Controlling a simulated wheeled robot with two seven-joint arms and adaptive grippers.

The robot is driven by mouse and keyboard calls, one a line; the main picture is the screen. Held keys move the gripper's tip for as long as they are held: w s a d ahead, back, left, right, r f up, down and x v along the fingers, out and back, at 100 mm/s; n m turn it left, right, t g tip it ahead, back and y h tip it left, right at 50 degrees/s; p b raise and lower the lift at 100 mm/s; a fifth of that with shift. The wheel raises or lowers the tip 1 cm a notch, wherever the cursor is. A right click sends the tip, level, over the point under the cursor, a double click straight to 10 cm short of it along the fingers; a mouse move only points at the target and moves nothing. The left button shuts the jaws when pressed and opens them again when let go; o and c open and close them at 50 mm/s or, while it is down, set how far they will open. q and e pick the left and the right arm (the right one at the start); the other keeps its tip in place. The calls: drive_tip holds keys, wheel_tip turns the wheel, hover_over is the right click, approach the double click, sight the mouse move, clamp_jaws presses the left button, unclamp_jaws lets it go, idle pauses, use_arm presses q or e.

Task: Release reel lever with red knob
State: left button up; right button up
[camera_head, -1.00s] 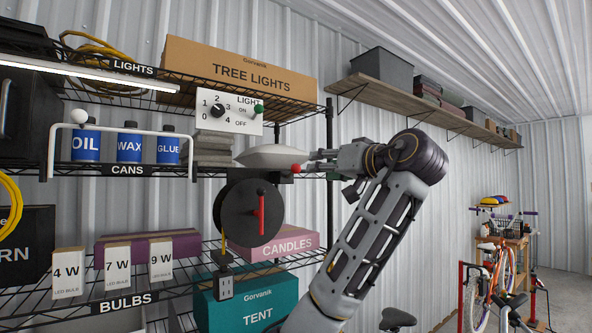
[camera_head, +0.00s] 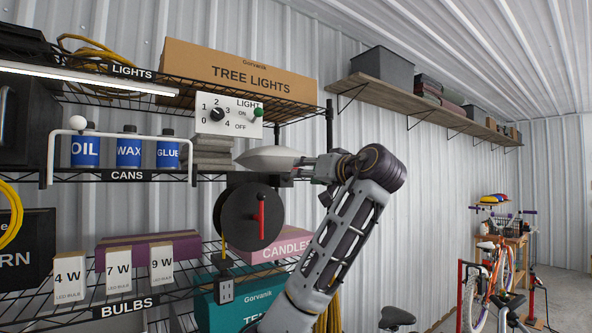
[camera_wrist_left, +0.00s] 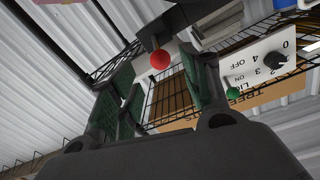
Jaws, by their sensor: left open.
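The black reel (camera_head: 236,217) hangs below the cans shelf, with a red crank handle (camera_head: 261,218) on its face. The small round red knob shows in the left wrist view (camera_wrist_left: 160,59), at the end of a dark bracket. I cannot make the knob out in the head view, where my gripper covers that spot. My left gripper (camera_head: 302,170) is at the shelf's right end, above and right of the reel. In the left wrist view my open fingers with green pads (camera_wrist_left: 163,88) stand either side of the knob's line. Contact cannot be told. My right gripper is out of view.
Candles (camera_head: 280,247) and tent (camera_head: 240,310) boxes sit below.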

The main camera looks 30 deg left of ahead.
use_arm(q)
drive_tip(key=shift+p+x, duration=0.95)
drive_tip(key=shift+x, duration=2.35)
clamp_jaws()
drive_tip(key=shift+f, duration=0.1)
